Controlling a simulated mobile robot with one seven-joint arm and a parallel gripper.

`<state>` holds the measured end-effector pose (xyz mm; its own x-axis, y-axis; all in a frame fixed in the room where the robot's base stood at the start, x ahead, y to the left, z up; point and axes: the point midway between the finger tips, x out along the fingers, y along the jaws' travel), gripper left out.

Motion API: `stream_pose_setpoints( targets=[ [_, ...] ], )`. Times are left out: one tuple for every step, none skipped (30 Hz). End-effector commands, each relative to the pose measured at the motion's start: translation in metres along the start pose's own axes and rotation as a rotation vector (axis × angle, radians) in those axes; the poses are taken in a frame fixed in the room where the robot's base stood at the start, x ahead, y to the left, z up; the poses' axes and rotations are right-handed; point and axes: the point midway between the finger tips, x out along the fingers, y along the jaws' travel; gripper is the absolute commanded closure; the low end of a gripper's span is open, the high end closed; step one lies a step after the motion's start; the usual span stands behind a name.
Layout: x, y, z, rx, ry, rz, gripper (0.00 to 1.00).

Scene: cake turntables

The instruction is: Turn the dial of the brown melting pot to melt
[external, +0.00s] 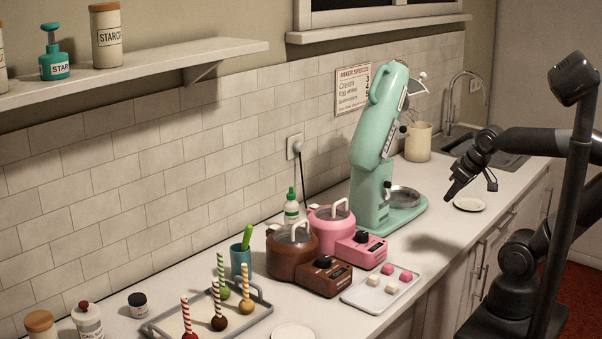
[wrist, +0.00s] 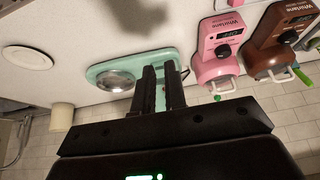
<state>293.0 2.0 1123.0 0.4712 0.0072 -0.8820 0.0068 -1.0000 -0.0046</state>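The brown melting pot (external: 292,254) stands on the counter with a white-handled lid. Its control box (external: 323,278) carries a black dial (external: 322,262); the dial's setting is too small to read. In the wrist view the brown pot (wrist: 275,68) is at the far right, with its dial (wrist: 289,37) on the box. My gripper (external: 455,193) hangs in the air to the right of the pots and the mixer, well apart from the brown pot. In the wrist view its two fingers (wrist: 162,72) are parallel with a narrow gap, and nothing is held.
A pink melting pot (external: 334,220) stands right beside the brown one. A tall green mixer (external: 379,140) stands behind it to the right. A tray of small cubes (external: 371,308) lies in front of the pink box, and a tray of cake pops (external: 165,325) lies left.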

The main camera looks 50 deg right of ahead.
Motion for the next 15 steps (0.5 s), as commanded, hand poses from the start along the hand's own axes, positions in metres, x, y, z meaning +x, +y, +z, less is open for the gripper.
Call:
stream_pose_setpoints(
  targets=[
    [0.001,-0.003,-0.005,-0.008,-0.004,-0.011,0.84],
    [0.002,-0.006,-0.009,-0.014,-0.008,-0.019,0.82],
    [0.003,-0.01,-0.015,-0.022,-0.012,-0.031,0.79],
    [0.005,-0.014,-0.021,-0.028,-0.016,-0.041,0.76],
    [0.006,-0.019,-0.027,-0.036,-0.021,-0.053,0.74],
    [0.009,-0.025,-0.035,-0.047,-0.026,-0.067,0.71],
    [0.011,-0.031,-0.042,-0.055,-0.032,-0.078,0.68],
    [0.013,-0.037,-0.049,-0.063,-0.036,-0.088,0.66],
    [0.017,-0.045,-0.057,-0.075,-0.044,-0.1,0.62],
    [0.019,-0.051,-0.063,-0.082,-0.048,-0.109,0.6],
    [0.022,-0.058,-0.069,-0.091,-0.054,-0.117,0.57],
    [0.025,-0.068,-0.077,-0.102,-0.061,-0.127,0.54],
    [0.029,-0.075,-0.082,-0.11,-0.067,-0.134,0.52],
    [0.032,-0.083,-0.088,-0.119,-0.07,-0.14,0.49],
    [0.036,-0.093,-0.094,-0.131,-0.076,-0.147,0.46]
  ],
)
